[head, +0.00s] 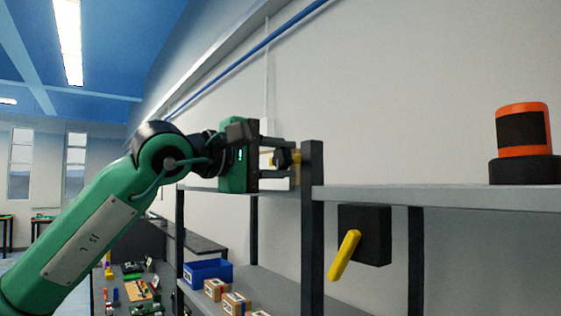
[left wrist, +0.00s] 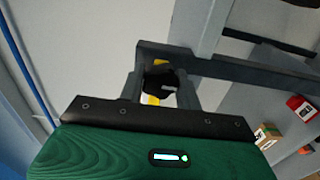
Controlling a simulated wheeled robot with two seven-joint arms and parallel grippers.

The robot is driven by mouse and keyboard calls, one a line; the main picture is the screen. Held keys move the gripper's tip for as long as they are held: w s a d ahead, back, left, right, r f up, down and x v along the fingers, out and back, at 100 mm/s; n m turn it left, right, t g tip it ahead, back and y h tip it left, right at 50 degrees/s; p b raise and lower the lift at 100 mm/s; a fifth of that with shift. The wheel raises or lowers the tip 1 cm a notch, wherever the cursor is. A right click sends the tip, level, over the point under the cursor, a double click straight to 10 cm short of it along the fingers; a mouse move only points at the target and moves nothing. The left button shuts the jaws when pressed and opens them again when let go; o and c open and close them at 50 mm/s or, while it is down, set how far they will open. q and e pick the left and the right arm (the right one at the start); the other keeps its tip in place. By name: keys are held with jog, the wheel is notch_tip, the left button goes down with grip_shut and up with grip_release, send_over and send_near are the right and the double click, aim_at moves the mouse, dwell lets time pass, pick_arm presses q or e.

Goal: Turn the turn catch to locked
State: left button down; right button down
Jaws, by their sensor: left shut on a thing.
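My left gripper (head: 279,163) is at the end of the shelf frame, beside a dark upright post. Its fingers are shut on a small black piece with yellow parts, which looks like the turn catch (head: 284,157). In the left wrist view the black and yellow catch (left wrist: 159,82) sits between the two grey fingers (left wrist: 160,92). The fingers hide much of it, so I cannot tell its exact angle. My right gripper is not in view.
A yellow lever (head: 344,256) on a black box (head: 376,236) hangs tilted below the grey shelf (head: 430,196). An orange and black cylinder (head: 523,131) stands on the shelf at right. A blue bin (head: 207,271) and several small boxes (head: 236,303) are lower down.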

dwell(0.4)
pick_arm(q)
jog(key=c, duration=1)
grip_release()
jog(key=shift+o, duration=0.2)
jog(key=shift+s+a, duration=0.15)
jog(key=b+v, duration=0.5)
jog(key=v, duration=0.8)
jog(key=shift+s+a, duration=0.15)
